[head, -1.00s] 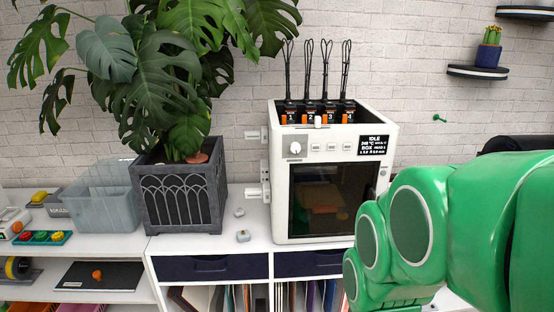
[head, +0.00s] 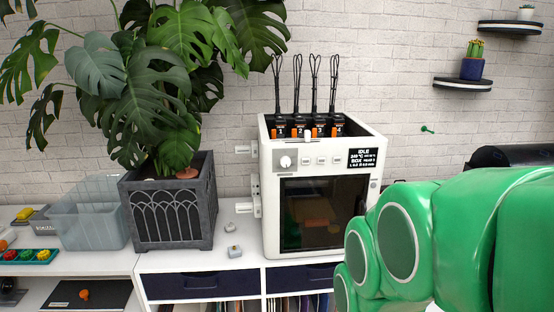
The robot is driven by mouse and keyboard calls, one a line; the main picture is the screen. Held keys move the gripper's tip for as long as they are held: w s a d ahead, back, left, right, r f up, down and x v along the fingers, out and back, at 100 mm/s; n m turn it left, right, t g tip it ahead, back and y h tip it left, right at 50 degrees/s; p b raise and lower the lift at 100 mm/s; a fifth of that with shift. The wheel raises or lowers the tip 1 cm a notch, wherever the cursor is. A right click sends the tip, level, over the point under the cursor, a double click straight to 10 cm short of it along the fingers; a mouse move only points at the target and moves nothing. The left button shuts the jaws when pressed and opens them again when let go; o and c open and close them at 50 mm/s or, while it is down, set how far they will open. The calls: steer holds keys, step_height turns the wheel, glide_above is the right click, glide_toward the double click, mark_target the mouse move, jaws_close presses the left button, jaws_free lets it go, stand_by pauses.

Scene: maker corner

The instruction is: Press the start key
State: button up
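A white box-shaped machine (head: 261,209) with a dark front window (head: 310,213) stands on the white cabinet, right of centre. Its upper front panel has a round dial (head: 286,162), three small pale keys (head: 321,161) in a row, and a dark display (head: 362,158) reading IDLE. The key labels are too small to read, so I cannot tell which one is the start key. My green arm fills the lower right and covers the machine's lower right edge. My gripper is not in view.
A large leafy plant in a dark grey planter (head: 178,221) stands left of the machine. Two small grey pieces (head: 233,251) lie between them. A clear bin (head: 91,222) is farther left. Wall shelves (head: 462,83) hang at upper right. Space in front of the machine's upper panel looks clear.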

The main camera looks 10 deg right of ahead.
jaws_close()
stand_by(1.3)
